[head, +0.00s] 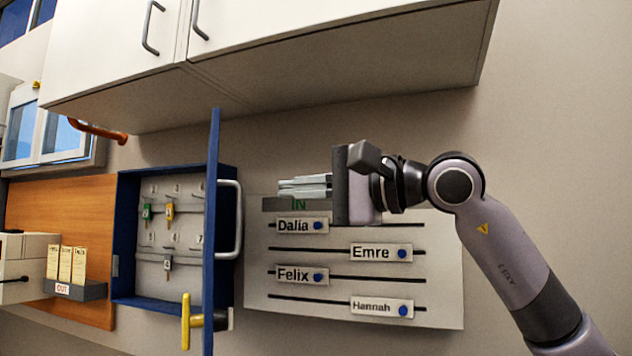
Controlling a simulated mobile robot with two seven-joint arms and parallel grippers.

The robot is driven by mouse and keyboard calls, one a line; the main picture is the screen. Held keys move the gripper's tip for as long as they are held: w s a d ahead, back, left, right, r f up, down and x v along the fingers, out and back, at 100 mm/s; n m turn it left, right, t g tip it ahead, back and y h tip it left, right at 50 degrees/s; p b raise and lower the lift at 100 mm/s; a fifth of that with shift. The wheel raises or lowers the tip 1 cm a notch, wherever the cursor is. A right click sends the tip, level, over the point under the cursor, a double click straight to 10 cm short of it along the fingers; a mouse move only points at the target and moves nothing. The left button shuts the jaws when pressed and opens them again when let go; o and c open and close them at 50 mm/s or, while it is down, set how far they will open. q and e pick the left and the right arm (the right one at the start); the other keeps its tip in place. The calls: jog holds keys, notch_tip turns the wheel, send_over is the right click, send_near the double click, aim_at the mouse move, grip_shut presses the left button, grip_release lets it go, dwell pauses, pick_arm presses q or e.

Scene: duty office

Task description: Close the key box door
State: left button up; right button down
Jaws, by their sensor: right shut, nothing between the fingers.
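The blue key box (127,238) hangs on the wall at left of centre, with several hooks and a few tagged keys inside. Its blue door (212,190) stands open, seen nearly edge-on and sticking out toward me. A grey bar handle (238,220) shows on the right of the door, and a yellow T-shaped piece (187,321) shows low by the door's edge. My right gripper (283,187) is shut and empty, to the right of the door and in front of the name board, its fingers pointing left, apart from the door. My left gripper is not in view.
White wall cabinets (300,40) hang above. The name board (440,270) with sliding name tags is behind my right gripper. A wooden panel (90,205), an OUT holder (75,290) and an orange handle (97,129) are at left. The wall at far right is clear.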

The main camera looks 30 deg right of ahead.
aim_at(239, 190)
jog(key=w+a, duration=0.1)
jog(key=a, duration=0.1)
jog(key=w+a+p, duration=0.1)
jog(key=w+a, duration=0.2)
jog(key=a, duration=0.1)
jog(key=shift+w+a+p, duration=0.35)
